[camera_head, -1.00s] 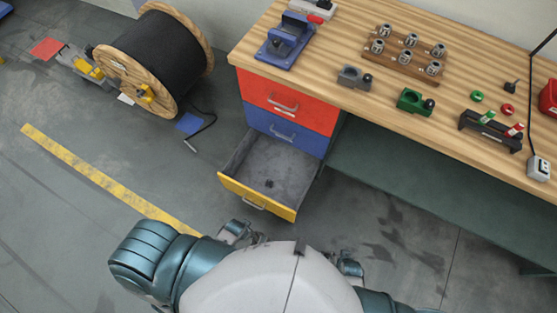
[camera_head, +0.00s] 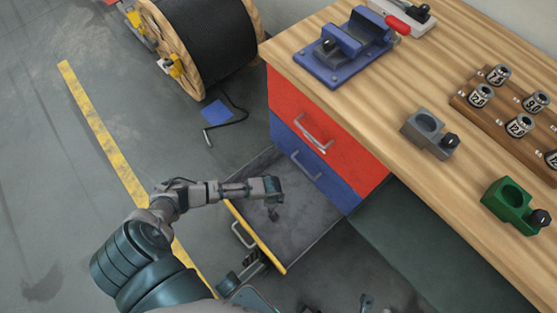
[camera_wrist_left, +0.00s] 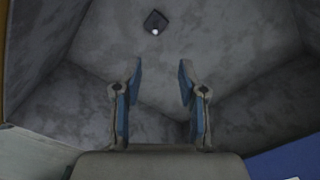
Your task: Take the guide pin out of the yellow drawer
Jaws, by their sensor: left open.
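The yellow drawer (camera_head: 269,252) is pulled out at the bottom of the cabinet. Its grey inside shows, and its yellow front faces me. The guide pin, a small dark piece (camera_head: 273,213), lies on the drawer floor. In the left wrist view the guide pin (camera_wrist_left: 155,22) is a dark square base with a pale round spot, beyond the fingertips. My left gripper (camera_head: 271,190) is above the open drawer. In its wrist view the left gripper (camera_wrist_left: 160,72) has its two blue-padded fingers apart, with nothing between them.
The blue drawer (camera_head: 318,170) and red drawer (camera_head: 340,140) above are shut. The wooden worktop (camera_head: 400,85) overhangs to the right, with a blue fixture (camera_head: 345,48) and grey and green holders on it. A cable reel (camera_head: 200,45) stands at the upper left.

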